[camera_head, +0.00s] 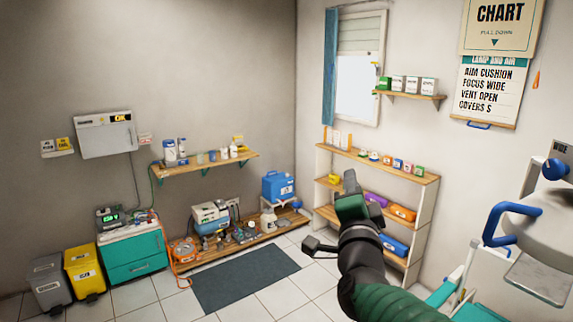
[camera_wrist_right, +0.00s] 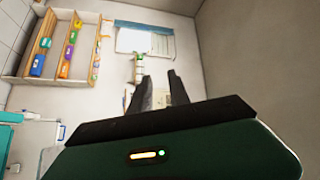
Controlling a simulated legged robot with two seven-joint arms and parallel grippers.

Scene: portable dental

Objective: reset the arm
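My right arm comes in from the bottom right of the head view, with a green sleeve and a dark forearm. Its gripper (camera_head: 350,182) points up and away, in front of the wooden shelf unit and apparently in free air. My left arm and left gripper are not in view.
The wooden shelf unit (camera_head: 428,182) with several coloured boxes stands behind my right gripper. A teal cabinet (camera_head: 134,262), a yellow bin (camera_head: 84,268) and a grey mat (camera_head: 245,279) are at left. Dental equipment with a blue handle (camera_head: 490,228) is close at right.

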